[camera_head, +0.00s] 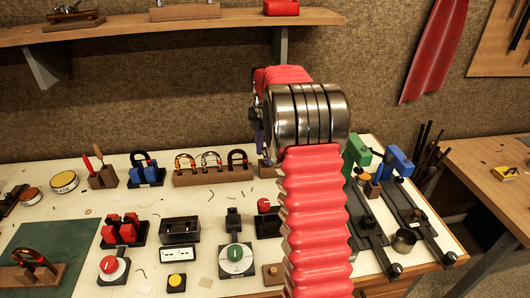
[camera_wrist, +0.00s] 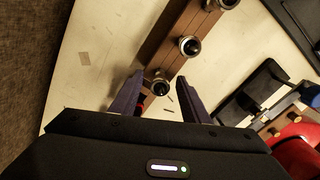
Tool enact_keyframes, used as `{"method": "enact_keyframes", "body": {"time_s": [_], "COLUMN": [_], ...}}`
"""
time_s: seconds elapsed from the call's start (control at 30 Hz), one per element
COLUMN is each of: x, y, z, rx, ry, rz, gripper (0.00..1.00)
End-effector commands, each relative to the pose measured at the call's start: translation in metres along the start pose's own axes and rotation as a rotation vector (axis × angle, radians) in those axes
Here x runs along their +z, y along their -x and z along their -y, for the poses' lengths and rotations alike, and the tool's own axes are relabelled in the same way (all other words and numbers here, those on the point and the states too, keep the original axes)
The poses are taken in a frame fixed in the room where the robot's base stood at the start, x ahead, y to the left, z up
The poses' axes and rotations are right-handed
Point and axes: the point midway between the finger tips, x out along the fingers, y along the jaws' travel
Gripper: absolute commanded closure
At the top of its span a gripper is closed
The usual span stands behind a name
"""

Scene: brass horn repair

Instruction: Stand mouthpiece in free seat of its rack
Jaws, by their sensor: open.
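In the wrist view a brown wooden rack (camera_wrist: 173,52) runs diagonally from upper right to centre. Three round, dark-centred metal pieces that look like mouthpieces show along it: one at the near end (camera_wrist: 161,85), one in the middle (camera_wrist: 190,45), and one at the top edge (camera_wrist: 228,3). My gripper (camera_wrist: 159,82) is open, with its two dark fingers apart on either side of the near mouthpiece. I see no contact. I cannot make out a free seat. In the head view my red-sleeved arm hides the gripper fingers and most of what lies behind it.
The head view shows a crowded cream bench (camera_head: 90,198). A wooden holder with U-shaped tubes (camera_head: 215,175) stands left of my arm, and a green tool (camera_head: 357,152) and blue tool (camera_head: 398,160) right of it. A dark fixture (camera_wrist: 262,88) lies right in the wrist view.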

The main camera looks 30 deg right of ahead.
Motion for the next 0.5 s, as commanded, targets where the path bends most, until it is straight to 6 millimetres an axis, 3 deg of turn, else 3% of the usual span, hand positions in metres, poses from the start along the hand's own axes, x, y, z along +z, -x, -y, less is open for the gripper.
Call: {"method": "enact_keyframes", "body": {"time_s": [0.27, 0.5], "x": [0.000, 0.000], "y": [0.010, 0.043], "z": [0.000, -0.001], "rx": [0.001, 0.003], "ry": [0.000, 0.000], "rz": [0.001, 0.002], "gripper": [0.58, 0.58]}}
